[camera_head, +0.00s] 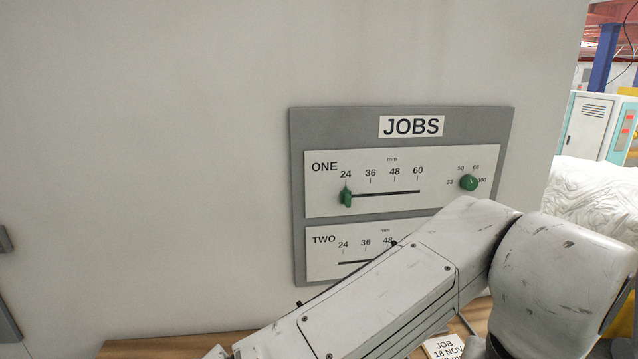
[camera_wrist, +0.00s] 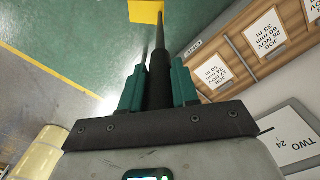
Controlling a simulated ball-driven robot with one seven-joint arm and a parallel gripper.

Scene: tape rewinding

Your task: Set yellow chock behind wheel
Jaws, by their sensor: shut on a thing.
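The yellow chock (camera_wrist: 145,12) shows at the top edge of the wrist view, at the far end of a dark handle (camera_wrist: 159,72); part of it is cut off by the frame. My gripper (camera_wrist: 159,82) has its green fingers on both sides of this handle and is shut on it. The chock is over or near the green floor; I cannot tell whether it touches it. No wheel shows in either view. In the head view only my arm shows; the gripper and chock are out of sight.
A yellow drum (camera_wrist: 38,158) stands lower left. Green floor (camera_wrist: 80,30) is open at upper left. The head view shows a grey JOBS panel (camera_head: 300,200) on the wall.

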